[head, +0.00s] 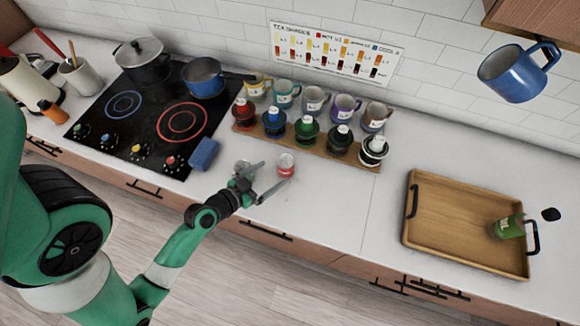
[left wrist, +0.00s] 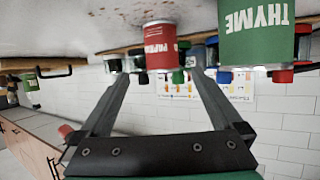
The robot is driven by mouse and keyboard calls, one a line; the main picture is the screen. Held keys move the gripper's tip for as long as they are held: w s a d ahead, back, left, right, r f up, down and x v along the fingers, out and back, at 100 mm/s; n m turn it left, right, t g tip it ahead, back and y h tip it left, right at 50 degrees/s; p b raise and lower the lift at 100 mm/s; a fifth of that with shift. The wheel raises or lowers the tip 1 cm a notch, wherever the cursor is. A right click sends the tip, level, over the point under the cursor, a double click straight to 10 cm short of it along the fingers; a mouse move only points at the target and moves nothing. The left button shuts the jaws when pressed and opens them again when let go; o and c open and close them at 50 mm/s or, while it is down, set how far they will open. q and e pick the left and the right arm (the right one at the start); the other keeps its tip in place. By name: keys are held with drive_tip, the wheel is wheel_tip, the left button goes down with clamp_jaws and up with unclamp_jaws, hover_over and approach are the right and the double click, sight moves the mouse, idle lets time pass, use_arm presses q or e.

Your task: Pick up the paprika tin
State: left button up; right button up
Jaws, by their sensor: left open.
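The paprika tin (head: 286,166), red with a pale lid, stands on the counter just past my left gripper's fingertips in the head view. In the left wrist view, which is upside down, its red label (left wrist: 160,46) shows ahead, between the two fingers. My left gripper (head: 274,172) is open and empty, its fingers pointing at the tin; the open fingers also show in the left wrist view (left wrist: 163,75). A green thyme tin (left wrist: 255,32) stands close beside the paprika tin; in the head view its lid (head: 241,167) is partly hidden by the gripper. My right gripper is out of view.
A blue block (head: 204,153) lies left of the gripper by the cooktop (head: 150,115). A wooden tray (head: 450,220) with a green tin (head: 509,227) is at right. The counter between is clear.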

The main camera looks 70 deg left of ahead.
sight(280, 168)
use_arm(q)
drive_tip(key=x, duration=0.5)
drive_tip(key=shift+w+a+p, duration=0.25)
drive_tip(key=shift+w+p, duration=0.1)
drive_tip(key=shift+p, duration=0.05)
drive_tip(key=shift+x, duration=2.9)
drive_tip(key=shift+s+a+r, duration=0.1)
drive_tip(key=shift+a, duration=0.05)
drive_tip(key=c, duration=1.5)
drive_tip(key=shift+o, duration=0.2)
drive_tip(key=shift+r, duration=0.5)
wheel_tip(280, 168, up, 3)
drive_tip(key=shift+s+r+p, duration=0.1)
drive_tip(key=shift+s+p, duration=0.1)
drive_tip(key=shift+p, duration=0.75)
drive_tip(key=s+r, duration=0.1)
drive_tip(key=s+d+r+p, duration=0.1)
drive_tip(key=r, duration=0.1)
drive_tip(key=s+d+r+p, duration=0.1)
drive_tip(key=shift+s+d+r, duration=0.2)
drive_tip(key=shift+d+r, duration=0.05)
drive_tip(key=d+v, duration=0.1)
drive_tip(key=v, duration=0.9)
drive_tip(key=shift+w+d+r, duration=0.15)
drive_tip(key=shift+w+d, duration=0.1)
drive_tip(key=shift+d, duration=0.05)
